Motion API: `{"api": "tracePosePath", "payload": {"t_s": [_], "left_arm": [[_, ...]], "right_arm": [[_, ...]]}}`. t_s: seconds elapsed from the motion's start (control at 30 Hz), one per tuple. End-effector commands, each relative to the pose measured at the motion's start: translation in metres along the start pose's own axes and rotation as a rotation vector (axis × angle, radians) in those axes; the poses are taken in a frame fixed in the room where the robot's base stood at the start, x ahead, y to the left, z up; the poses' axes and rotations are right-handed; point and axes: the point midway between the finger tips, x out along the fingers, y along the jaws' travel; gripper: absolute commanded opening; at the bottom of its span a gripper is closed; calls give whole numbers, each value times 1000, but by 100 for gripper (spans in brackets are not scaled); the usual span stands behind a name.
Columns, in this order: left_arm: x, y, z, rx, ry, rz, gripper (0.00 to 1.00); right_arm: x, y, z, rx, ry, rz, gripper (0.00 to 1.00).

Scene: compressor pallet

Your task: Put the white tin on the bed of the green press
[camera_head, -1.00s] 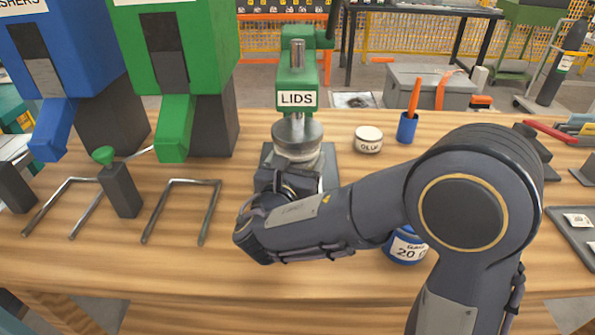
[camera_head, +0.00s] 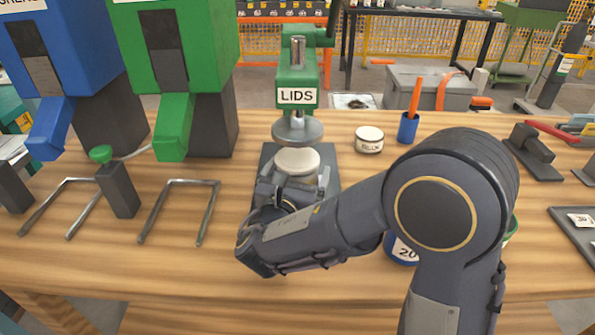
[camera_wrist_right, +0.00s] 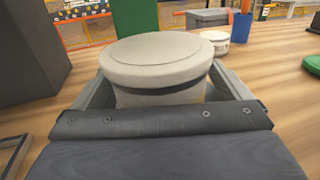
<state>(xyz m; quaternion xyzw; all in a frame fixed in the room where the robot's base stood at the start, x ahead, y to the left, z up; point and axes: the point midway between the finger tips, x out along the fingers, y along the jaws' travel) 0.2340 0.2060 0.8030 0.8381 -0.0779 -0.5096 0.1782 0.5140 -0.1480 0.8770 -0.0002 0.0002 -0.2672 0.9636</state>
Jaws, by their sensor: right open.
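The white tin (camera_head: 297,161) stands upright under the round ram of the green press (camera_head: 297,75), labelled LIDS. It appears to rest on the press's dark bed (camera_head: 328,165); a gap shows between its lid and the ram. My right gripper (camera_head: 293,182) is open at the near side of the tin, with a finger on either side. In the right wrist view the tin (camera_wrist_right: 158,68) fills the space between the fingers, and its base is hidden by the gripper. My left gripper is not in view.
A small glue tin (camera_head: 369,139) and a blue cup (camera_head: 407,128) stand right of the press. A blue tin (camera_head: 402,250) is partly behind my right arm. Blue and green dispensers (camera_head: 190,60) and metal rails (camera_head: 180,182) are at left. Bare wood lies in front.

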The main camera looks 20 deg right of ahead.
Motion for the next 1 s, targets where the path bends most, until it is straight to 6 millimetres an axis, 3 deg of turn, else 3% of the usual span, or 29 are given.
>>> {"api": "tracePosePath", "payload": {"t_s": [0.17,0.7,1.0], "left_arm": [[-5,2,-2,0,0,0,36],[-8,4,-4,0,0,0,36],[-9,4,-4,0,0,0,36]], "right_arm": [[0,0,7,1,0,0,97],[-103,1,4,1,-1,5,97],[-121,0,4,0,0,0,97]]}}
